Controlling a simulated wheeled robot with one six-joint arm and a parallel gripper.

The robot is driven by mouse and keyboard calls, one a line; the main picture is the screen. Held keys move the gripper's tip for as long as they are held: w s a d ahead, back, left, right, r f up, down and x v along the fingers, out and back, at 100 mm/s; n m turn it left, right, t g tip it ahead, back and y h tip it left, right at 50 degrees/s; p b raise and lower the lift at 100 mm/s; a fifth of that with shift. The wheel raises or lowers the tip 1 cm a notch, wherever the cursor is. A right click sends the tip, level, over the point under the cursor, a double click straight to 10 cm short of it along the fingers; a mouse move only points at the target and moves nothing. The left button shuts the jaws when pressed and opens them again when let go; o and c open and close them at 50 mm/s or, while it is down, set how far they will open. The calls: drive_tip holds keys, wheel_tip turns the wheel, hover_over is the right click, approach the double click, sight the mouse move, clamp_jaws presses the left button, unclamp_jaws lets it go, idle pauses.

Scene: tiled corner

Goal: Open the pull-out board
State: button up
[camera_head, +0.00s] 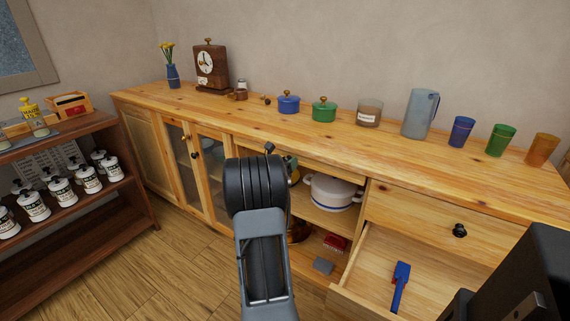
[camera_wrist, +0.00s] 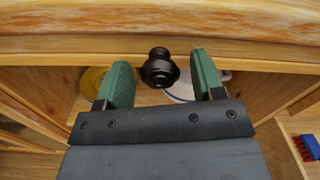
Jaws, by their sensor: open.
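The pull-out board shows as a thin wooden front strip (camera_wrist: 245,47) under the countertop edge in the wrist view. Its round black knob (camera_wrist: 160,69) sticks out from the strip. My gripper (camera_wrist: 160,62) is open, with one green finger on each side of the knob and visible gaps to both. In the head view the knob (camera_head: 269,147) shows just above my black wrist, which hides the fingers and part of the board's front. The board looks pushed in flush under the counter.
An open drawer (camera_head: 362,268) holding a blue brush (camera_head: 401,279) juts out at the right. Below the board is an open shelf with a white pot (camera_head: 333,192). Pots, cups and a pitcher (camera_head: 420,114) stand on the counter. A dark shelf unit (camera_head: 130,215) with bottles stands left.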

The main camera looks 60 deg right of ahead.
clamp_jaws()
idle(0.5)
